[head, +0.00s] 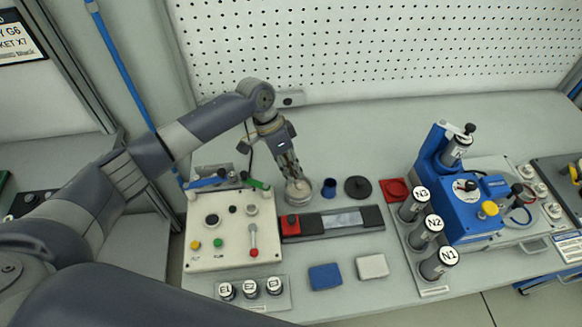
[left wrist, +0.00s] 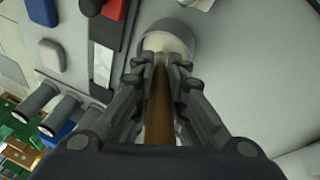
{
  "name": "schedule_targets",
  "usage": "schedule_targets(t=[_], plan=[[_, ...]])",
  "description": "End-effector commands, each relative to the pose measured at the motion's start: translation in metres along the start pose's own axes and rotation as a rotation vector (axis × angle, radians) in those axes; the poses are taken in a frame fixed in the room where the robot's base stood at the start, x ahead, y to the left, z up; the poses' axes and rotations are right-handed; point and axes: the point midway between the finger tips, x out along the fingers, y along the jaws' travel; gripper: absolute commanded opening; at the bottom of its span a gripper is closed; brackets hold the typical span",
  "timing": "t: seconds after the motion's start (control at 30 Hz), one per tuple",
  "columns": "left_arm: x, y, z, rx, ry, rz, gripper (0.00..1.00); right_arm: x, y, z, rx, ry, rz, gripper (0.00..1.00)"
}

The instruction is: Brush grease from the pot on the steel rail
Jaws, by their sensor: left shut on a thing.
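My left gripper (head: 290,168) points down over the grease pot (head: 299,194) and is shut on the brush, whose brown handle (left wrist: 158,110) runs between the fingers in the left wrist view. The handle's far end reaches the mouth of the pot (left wrist: 176,32), where pale grease shows. The bristles are hidden, so I cannot tell how deep they sit. The steel rail (head: 343,221) is a bright strip on a dark base, just in front and to the right of the pot. My right gripper is not in view.
A red block (head: 290,225) sits at the rail's left end. A control panel (head: 207,258) stands left. A blue cup (head: 329,188) and black lid (head: 357,187) are right of the pot. Blue (head: 325,276) and white (head: 372,266) pads lie in front. A blue machine (head: 465,205) stands right.

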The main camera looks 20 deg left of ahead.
Motion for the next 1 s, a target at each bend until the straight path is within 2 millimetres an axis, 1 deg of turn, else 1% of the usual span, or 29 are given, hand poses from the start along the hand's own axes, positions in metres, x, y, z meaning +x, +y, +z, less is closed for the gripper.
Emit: schedule_targets(t=[0.03, 0.7, 1.0], plan=[[-0.009, 0.002, -0.003, 0.001, 0.002, 0.000, 0.00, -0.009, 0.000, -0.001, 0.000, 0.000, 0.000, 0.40], [-0.059, 0.015, -0.016, 0.001, 0.005, -0.002, 0.00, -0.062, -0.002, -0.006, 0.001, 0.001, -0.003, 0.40], [-0.059, 0.015, -0.016, 0.001, 0.005, -0.002, 0.00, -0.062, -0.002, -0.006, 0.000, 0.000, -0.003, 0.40]])
